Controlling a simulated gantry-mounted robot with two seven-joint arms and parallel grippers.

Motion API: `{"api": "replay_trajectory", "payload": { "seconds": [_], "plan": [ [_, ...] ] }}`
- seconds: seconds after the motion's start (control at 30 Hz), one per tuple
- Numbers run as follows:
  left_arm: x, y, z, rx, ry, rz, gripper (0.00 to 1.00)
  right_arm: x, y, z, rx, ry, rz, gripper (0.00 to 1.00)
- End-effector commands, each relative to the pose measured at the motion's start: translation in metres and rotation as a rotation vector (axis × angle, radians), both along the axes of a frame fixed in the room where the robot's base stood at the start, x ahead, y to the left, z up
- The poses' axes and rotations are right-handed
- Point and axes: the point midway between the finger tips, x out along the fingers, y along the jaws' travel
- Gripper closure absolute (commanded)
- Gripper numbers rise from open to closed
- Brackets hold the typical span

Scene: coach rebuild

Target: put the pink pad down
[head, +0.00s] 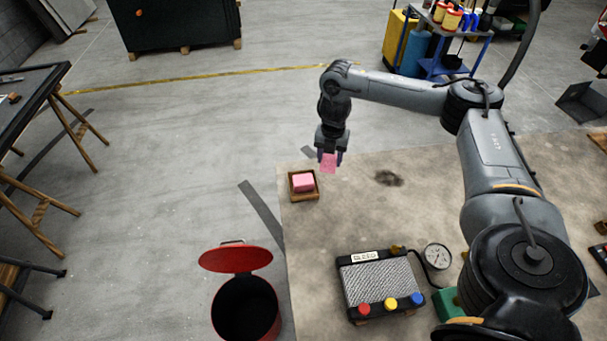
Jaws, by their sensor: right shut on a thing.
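My right gripper (329,160) points down over the far left part of the table (390,215). It is shut on a pink pad (328,165), which hangs between its fingers. Whether the pad touches the table is hard to tell. Another pink block (303,182) sits in a small wooden tray (304,196) at the table's left edge, to the lower left of the gripper. My left gripper is not in view.
A device with a metal mesh top (376,281) and red, yellow and blue knobs stands at the front, with a round gauge (437,257) beside it. An open red bin (246,306) stands left of the table. The table's middle is clear around a dark stain (388,178).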

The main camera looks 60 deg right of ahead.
Motion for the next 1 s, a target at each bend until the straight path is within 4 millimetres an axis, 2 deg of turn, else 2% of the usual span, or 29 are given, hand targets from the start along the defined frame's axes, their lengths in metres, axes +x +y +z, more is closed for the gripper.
{"api": "replay_trajectory", "payload": {
  "seconds": [0.03, 0.2, 0.4, 0.63, 0.9, 1.0],
  "plan": [
    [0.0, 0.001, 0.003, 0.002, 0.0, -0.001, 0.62, 0.012, 0.006, -0.005, 0.0, -0.001, 0.003, 0.87],
    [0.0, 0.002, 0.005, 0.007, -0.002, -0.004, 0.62, 0.043, 0.018, -0.025, 0.0, 0.0, 0.002, 0.87],
    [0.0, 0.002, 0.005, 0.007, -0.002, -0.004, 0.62, 0.068, 0.027, -0.042, 0.0, -0.001, 0.0, 0.87],
    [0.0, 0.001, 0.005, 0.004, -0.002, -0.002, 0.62, 0.074, 0.03, -0.05, -0.001, 0.001, 0.0, 0.87],
    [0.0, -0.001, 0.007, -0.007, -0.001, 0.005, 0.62, 0.074, 0.03, -0.081, -0.002, 0.002, 0.0, 0.87],
    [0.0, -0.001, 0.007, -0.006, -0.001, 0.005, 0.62, 0.075, 0.03, -0.086, -0.001, -0.001, 0.0, 0.87]
  ]
}}
